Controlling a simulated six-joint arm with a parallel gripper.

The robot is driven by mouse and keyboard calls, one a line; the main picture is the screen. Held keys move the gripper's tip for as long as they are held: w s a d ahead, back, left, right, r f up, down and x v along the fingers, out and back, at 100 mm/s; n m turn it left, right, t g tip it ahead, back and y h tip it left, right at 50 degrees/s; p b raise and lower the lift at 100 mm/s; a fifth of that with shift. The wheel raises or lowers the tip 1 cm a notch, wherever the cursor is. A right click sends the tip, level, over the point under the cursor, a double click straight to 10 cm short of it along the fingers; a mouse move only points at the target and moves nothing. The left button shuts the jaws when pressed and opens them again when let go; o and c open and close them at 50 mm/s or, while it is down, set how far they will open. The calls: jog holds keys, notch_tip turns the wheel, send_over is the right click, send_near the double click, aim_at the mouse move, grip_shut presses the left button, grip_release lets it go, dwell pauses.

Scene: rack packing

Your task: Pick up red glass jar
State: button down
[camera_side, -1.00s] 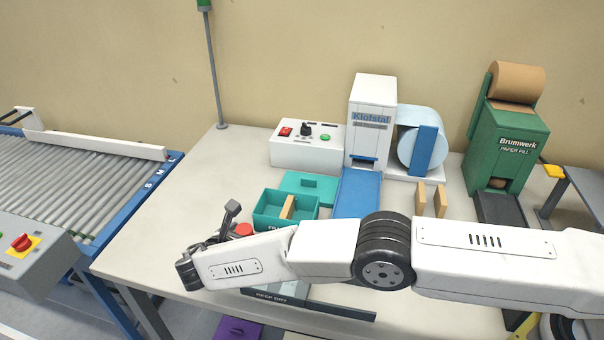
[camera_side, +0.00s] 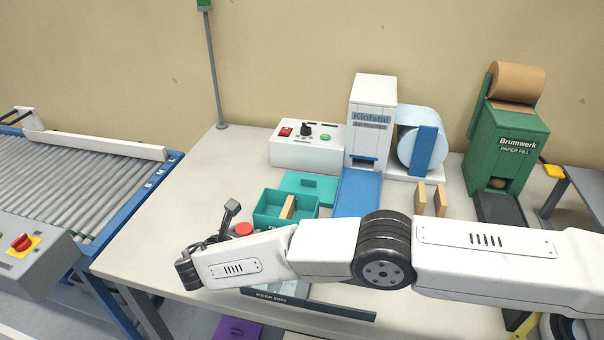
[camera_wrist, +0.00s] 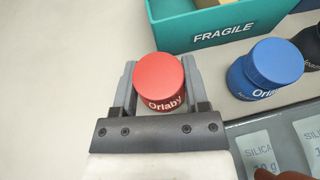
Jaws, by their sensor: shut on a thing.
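The red jar (camera_wrist: 160,82), with white lettering reading "Orlaby", stands between the two fingers of my gripper (camera_wrist: 159,88) in the wrist view. The fingers are shut on it from both sides. In the side view only the red top of the jar (camera_side: 243,229) shows behind my wrist.
A teal box marked "FRAGILE" (camera_wrist: 222,38) stands just beyond the jar. A blue jar (camera_wrist: 265,70) and a dark jar (camera_wrist: 310,46) stand to the right. A grey tray with silica packets (camera_wrist: 236,128) lies at lower right. The table at left is clear.

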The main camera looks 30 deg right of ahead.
aim_at(248, 230)
jog(key=shift+r, duration=1.6)
jog(key=shift+s+d+r, duration=0.25)
jog(key=shift+s+r, duration=0.35)
jog(key=shift+r, duration=0.15)
jog(key=s+d+r, duration=0.5)
jog(key=s+r, duration=0.3)
jog(key=s, duration=0.3)
jog(key=shift+s, duration=0.3)
jog(key=shift+r, duration=0.1)
jog(key=shift+d, duration=0.15)
